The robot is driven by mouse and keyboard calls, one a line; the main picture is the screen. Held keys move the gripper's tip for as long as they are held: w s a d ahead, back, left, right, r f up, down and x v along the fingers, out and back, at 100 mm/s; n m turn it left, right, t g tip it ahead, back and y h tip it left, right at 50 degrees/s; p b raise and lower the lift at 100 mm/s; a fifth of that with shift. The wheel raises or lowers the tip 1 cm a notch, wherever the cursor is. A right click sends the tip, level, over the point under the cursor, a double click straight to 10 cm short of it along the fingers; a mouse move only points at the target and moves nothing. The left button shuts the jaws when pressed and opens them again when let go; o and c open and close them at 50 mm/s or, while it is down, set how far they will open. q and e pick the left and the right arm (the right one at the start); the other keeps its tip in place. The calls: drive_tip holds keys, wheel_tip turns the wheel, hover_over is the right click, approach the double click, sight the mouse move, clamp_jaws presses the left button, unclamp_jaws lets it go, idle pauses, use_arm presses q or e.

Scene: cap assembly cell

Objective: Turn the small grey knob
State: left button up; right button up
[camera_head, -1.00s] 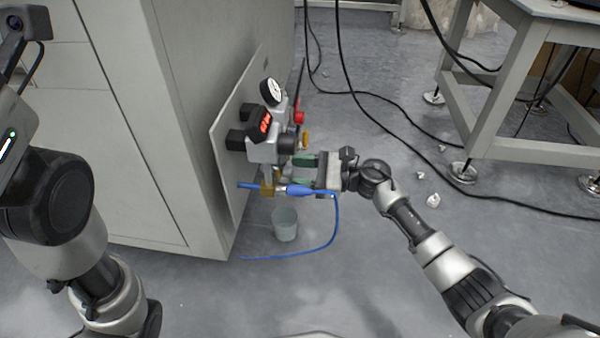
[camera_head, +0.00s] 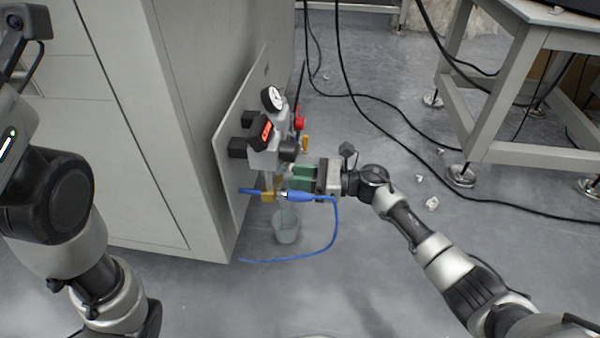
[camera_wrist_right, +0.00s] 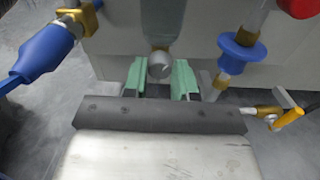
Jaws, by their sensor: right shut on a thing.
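The small grey knob (camera_wrist_right: 160,66) is round and sits at the bottom end of a clear grey bowl (camera_wrist_right: 163,20) in the right wrist view. My right gripper (camera_wrist_right: 159,72) has green fingers, one on each side of the knob, and is shut on it. In the head view this gripper (camera_head: 288,177) reaches in from the right, below the valve unit (camera_head: 265,152) on the panel. The knob itself is hidden there by the fingers and fittings. My left arm stands at the left of the head view, its gripper out of frame.
A blue hose (camera_head: 336,225) with a blue connector (camera_head: 305,196) runs close by the fingers. A gauge (camera_head: 272,98), a red knob (camera_head: 299,123) and a yellow fitting (camera_head: 305,143) sit above. A cup (camera_head: 286,228) is below. Cables lie on the floor.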

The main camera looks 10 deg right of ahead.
drive_tip(key=m+p, duration=0.5)
drive_tip(key=m, duration=0.5)
drive_tip(key=shift+d+m, duration=0.1)
drive_tip(key=shift+m, duration=0.2)
drive_tip(key=shift+f+p, duration=0.1)
drive_tip(key=shift+p, duration=0.25)
drive_tip(key=o, duration=0.9)
drive_tip(key=shift+o, duration=0.2)
drive_tip(key=shift+d, duration=0.1)
drive_tip(key=p+v, duration=0.3)
drive_tip(key=v, duration=0.7)
drive_tip(key=shift+d+p, duration=0.3)
drive_tip(key=shift+p, duration=0.1)
